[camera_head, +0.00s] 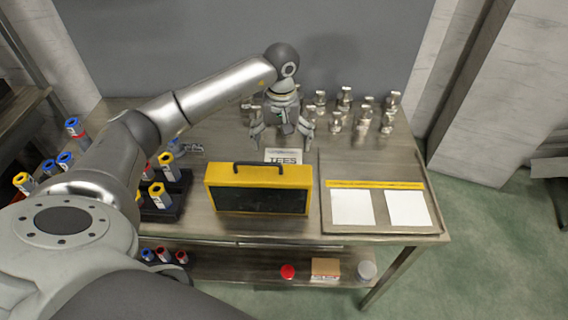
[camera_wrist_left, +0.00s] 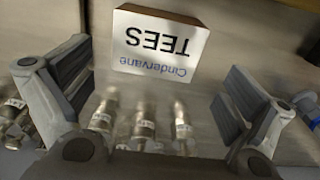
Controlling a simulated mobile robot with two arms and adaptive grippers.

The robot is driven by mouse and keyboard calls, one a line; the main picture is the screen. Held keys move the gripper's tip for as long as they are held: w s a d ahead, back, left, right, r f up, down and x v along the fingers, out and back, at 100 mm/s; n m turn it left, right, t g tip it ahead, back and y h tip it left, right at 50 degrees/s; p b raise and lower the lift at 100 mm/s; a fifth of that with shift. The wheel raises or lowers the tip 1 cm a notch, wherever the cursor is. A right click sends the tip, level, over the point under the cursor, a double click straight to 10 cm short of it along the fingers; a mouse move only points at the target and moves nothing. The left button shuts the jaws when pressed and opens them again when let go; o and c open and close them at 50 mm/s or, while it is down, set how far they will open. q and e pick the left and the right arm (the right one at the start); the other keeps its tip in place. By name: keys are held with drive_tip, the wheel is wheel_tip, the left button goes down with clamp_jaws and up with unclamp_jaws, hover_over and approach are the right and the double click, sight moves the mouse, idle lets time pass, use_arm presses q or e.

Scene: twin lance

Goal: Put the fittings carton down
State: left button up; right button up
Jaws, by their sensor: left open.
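The fittings carton (camera_head: 284,156) is a small white box marked "Cindervane TEES". In the head view it stands on the bench just behind the yellow case, its lower part hidden by the case. In the left wrist view the carton (camera_wrist_left: 158,45) is at the top, its label upside down. My left gripper (camera_head: 282,140) hangs over the bench with its fingers spread. In the left wrist view the open fingers (camera_wrist_left: 158,78) are on either side with nothing gripped, and the carton appears apart from them. My right gripper is in neither view.
A yellow-framed case (camera_head: 258,189) with a black handle stands at the bench front. A tray with white sheets (camera_head: 380,226) lies right. Several metal fittings (camera_head: 345,98) stand at the back. A dark rack (camera_head: 165,197) with coloured-capped items is left. Bench (camera_head: 230,138) is partly clear around the gripper.

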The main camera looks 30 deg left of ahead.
sight(283, 157)
use_arm(q)
drive_tip(key=shift+f, duration=1.15)
drive_tip(key=f, duration=0.1)
drive_tip(key=f+p, duration=0.1)
drive_tip(key=f, duration=0.1)
drive_tip(key=f+p, duration=0.1)
drive_tip(key=shift+d+f, duration=0.15)
drive_tip(key=shift+d, duration=0.1)
drive_tip(key=shift+f, duration=0.3)
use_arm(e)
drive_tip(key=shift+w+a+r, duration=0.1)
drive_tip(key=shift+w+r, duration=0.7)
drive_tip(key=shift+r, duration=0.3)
use_arm(q)
drive_tip(key=shift+c, duration=0.3)
drive_tip(key=c, duration=1)
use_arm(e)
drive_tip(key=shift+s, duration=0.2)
